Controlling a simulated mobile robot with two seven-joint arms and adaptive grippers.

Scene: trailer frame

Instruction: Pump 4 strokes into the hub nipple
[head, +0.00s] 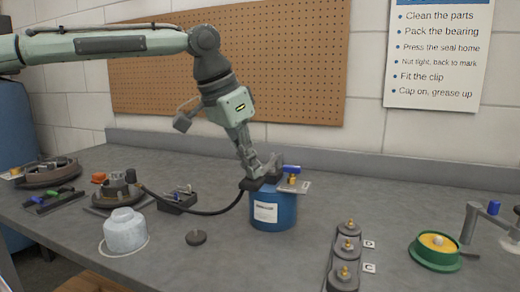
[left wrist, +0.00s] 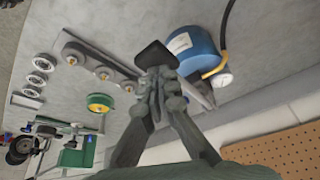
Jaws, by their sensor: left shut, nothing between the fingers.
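The grease pump is a blue drum (head: 273,212) with a white label, standing on the bench. The drum also shows in the left wrist view (left wrist: 196,45). A black pad-like handle (head: 256,184) lies at its top. My left gripper (head: 258,170) points down with its fingers shut and empty, right at the handle. The handle also shows beyond the fingertips in the left wrist view (left wrist: 156,55); I cannot tell whether they touch. A black hose (head: 215,212) runs from the drum to the hub (head: 122,190) at left. The nipple is too small to make out. My right gripper is not in view.
A white translucent tub (head: 125,232) stands at front left. A small dark tray (head: 177,200) is behind the hose. A rack with brass-topped parts (head: 347,250) and a green ring (head: 436,250) are at right.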

